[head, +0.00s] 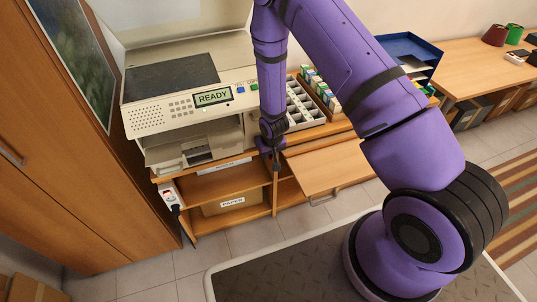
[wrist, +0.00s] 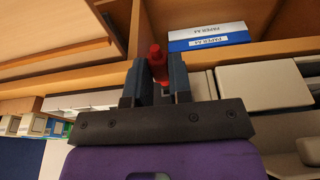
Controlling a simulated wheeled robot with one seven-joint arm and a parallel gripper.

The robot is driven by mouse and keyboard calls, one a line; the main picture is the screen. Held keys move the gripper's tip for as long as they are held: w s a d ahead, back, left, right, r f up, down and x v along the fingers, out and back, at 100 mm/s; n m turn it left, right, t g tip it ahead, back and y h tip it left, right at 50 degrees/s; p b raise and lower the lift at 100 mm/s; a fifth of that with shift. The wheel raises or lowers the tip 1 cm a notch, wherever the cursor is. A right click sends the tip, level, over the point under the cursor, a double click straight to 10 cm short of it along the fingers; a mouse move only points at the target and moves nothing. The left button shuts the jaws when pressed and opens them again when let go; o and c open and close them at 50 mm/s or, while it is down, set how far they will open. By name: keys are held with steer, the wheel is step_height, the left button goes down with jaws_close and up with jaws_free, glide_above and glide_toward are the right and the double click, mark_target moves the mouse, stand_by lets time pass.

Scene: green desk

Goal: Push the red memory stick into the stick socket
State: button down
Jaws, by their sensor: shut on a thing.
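The red memory stick (wrist: 157,64) is upright between the two dark fingers of my gripper (wrist: 157,80) in the wrist view, its far end sticking out a little past them. My gripper is shut on it. In the head view my gripper (head: 274,162) points down at the front edge of the desk, right of the printer (head: 190,95), above the cabinet's middle upright. The stick cannot be made out there. I cannot pick out the stick socket in either view.
The printer's display reads READY. A compartment tray (head: 302,108) stands behind my gripper to the right. A wooden flap or drawer (head: 325,168) juts out at the right. A paper box (head: 231,202) sits on the lower shelf; a power strip (head: 169,196) hangs at the left.

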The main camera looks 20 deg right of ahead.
steer(key=shift+w, duration=1.9)
stand_by(4.1)
steer(key=c, duration=0.9)
jaws_free()
steer(key=shift+c, duration=0.2)
